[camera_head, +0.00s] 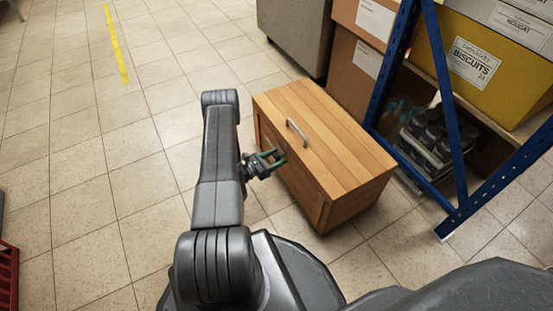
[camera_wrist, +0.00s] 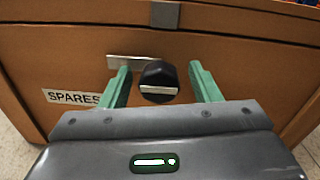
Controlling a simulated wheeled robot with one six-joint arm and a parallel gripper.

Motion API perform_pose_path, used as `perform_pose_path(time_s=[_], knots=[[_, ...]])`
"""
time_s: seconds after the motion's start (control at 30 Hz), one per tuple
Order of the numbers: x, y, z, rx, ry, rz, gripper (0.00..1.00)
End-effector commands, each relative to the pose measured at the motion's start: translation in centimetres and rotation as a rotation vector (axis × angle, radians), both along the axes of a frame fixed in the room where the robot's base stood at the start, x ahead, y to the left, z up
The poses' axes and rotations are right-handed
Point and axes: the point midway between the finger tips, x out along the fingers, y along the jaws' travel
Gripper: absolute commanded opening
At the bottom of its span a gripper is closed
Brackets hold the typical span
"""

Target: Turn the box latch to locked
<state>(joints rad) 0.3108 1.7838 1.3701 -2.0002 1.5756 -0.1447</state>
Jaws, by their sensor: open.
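A wooden box (camera_head: 325,143) stands on the floor, lid closed, with a metal handle on its lid. In the wrist view its front face (camera_wrist: 240,66) carries a latch: a round black knob (camera_wrist: 157,73) with a pale bar across it (camera_wrist: 159,90), lying about level. A flat metal plate (camera_wrist: 140,62) sits just above and left of the knob. My gripper (camera_head: 273,163) is at the box's front face. In the wrist view its green fingers (camera_wrist: 163,85) are open, one on each side of the knob, with gaps visible. Whether the fingertips touch the face is unclear.
A "SPARES" label (camera_wrist: 73,97) is left of the latch. A blue shelf rack (camera_head: 452,130) with jars and a yellow biscuits box (camera_head: 480,62) stands right of the box. Cardboard boxes (camera_head: 352,75) are behind. Tiled floor (camera_head: 85,150) at left is clear.

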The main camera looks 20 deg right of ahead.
Motion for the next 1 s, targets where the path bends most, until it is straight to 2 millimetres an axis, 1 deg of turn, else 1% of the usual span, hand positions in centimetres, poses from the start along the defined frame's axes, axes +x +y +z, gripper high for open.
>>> perform_pose_path(time_s=[0.1,0.33,0.37,0.5,0.57,0.6,0.83,1.0], knots=[[0.05,-0.41,0.01,0.0,-0.001,0.0,0.57],[0.07,-0.42,0.04,0.0,0.0,0.0,0.57],[0.07,-0.42,0.04,0.0,0.0,0.0,0.53],[0.06,-0.41,0.04,0.0,0.0,0.0,0.25],[0.05,-0.4,0.03,0.0,0.0,0.0,0.14],[0.05,-0.4,0.03,0.0,0.0,0.0,0.12],[0.04,-0.39,-0.03,0.001,-0.018,0.0,0.12],[0.05,-0.4,-0.12,0.006,-0.082,0.0,0.12]])
